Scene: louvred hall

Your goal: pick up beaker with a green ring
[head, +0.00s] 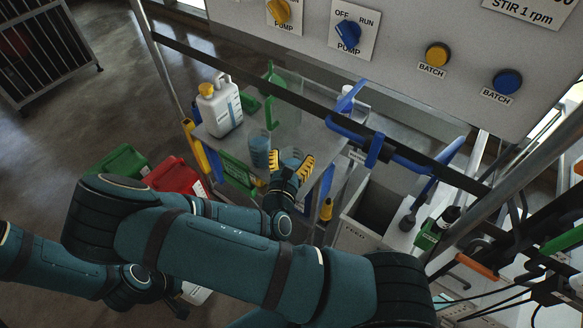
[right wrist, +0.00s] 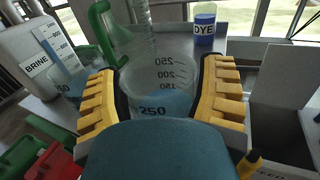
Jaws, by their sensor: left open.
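A clear beaker (right wrist: 160,95) with black graduations and pale blue liquid stands between the yellow fingers of my right gripper (right wrist: 165,100). The fingers sit against its two sides, and its lower near part is hidden by my gripper. In the head view my right gripper (head: 291,160) is at the table's front edge, with the beaker (head: 291,154) small between its fingers. I cannot make out a green ring on it. My left gripper (head: 179,308) is low at the left, open, empty and mostly hidden by my right arm.
Another beaker with blue liquid (head: 260,152) stands just left. The white brine jug (head: 219,106) and a clear green-handled jug (head: 286,100) stand behind on the grey table (head: 318,138). A dye bottle (right wrist: 204,25) is at the back. Blue rails (head: 375,145) are right.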

